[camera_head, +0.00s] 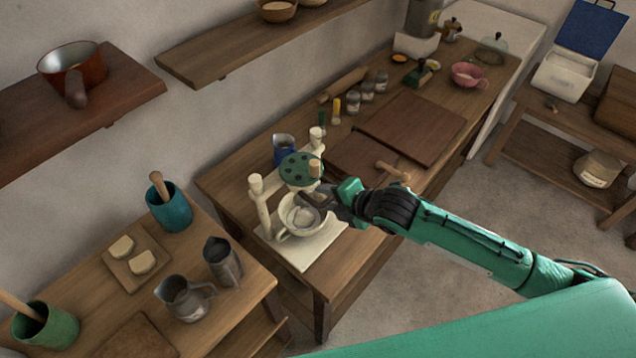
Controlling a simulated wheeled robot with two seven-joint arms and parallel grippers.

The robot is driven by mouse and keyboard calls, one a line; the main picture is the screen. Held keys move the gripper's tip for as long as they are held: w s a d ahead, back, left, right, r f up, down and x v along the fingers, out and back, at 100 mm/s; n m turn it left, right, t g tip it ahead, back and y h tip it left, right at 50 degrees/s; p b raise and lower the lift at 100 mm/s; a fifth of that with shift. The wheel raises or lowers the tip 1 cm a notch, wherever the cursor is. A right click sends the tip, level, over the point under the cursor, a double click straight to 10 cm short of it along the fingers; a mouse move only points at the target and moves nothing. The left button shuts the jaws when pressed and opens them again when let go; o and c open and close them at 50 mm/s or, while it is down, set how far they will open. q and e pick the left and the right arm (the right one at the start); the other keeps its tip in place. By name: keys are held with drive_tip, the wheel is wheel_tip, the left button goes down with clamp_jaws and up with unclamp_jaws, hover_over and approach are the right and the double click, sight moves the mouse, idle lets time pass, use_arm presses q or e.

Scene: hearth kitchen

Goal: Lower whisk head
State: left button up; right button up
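A cream whisk stand (262,207) with upright posts stands at the near end of the long wooden table. A green disc with dark holes (298,170) sits between its posts, with a short wooden knob (314,168) at its right side. A cream cup (300,229) stands on the stand's pale base (322,240), below the disc. What hangs under the disc is too small to make out. My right gripper (325,196) is just right of the disc and close to the cup's rim. Its fingers are small and dark, and I cannot tell whether they hold anything. My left gripper is not in view.
A blue pitcher (284,148) stands just behind the stand. Dark boards (412,128), jars (353,102) and a pink bowl (467,75) lie farther along the table. A lower table at left holds metal pitchers (184,298) and a teal crock (171,212).

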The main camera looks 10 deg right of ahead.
drive_tip(key=shift+c, duration=0.4)
clamp_jaws()
wheel_tip(320, 180, down, 8)
drive_tip(key=b, duration=0.4)
drive_tip(key=shift+o, duration=0.4)
unclamp_jaws()
drive_tip(key=shift+r, duration=0.15)
drive_tip(key=shift+r, duration=0.1)
